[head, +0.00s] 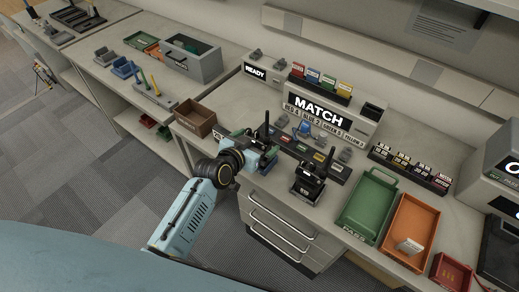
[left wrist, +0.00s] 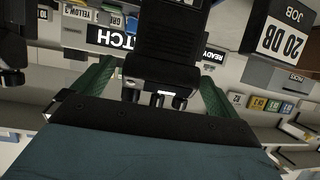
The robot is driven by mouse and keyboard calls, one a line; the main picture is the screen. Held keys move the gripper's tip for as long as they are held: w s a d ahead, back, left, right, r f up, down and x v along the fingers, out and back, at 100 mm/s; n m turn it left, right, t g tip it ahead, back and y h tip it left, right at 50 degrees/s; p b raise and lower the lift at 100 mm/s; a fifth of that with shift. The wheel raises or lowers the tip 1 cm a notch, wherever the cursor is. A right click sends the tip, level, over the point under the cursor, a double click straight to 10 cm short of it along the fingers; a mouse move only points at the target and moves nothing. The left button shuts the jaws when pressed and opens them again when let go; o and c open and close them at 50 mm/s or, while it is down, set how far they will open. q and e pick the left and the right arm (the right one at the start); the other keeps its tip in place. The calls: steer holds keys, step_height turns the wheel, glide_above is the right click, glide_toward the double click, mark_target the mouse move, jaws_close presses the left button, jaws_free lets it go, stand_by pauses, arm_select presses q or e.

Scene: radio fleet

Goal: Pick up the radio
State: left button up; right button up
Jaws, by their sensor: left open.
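A black radio with an upright antenna (head: 267,130) stands on the workbench, mostly hidden behind my left gripper in the head view. In the left wrist view a black body (left wrist: 165,40), apparently this radio, lies between the two green fingers. My left gripper (head: 268,158) is open, with its fingers (left wrist: 155,95) spread on both sides of that body. Contact cannot be told. A second black radio (head: 310,180) stands in a holder to the right of the gripper. My right gripper is not in view.
The MATCH panel (head: 322,113) stands behind the radios. A brown bin (head: 195,118) is left of my gripper; a green PASS tray (head: 368,205) and an orange tray (head: 412,225) lie to the right. A 20 DB JOB sign (left wrist: 280,35) is close to the gripper.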

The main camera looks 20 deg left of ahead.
arm_select(q)
steer(key=shift+x, duration=2)
steer(key=c, duration=1.3)
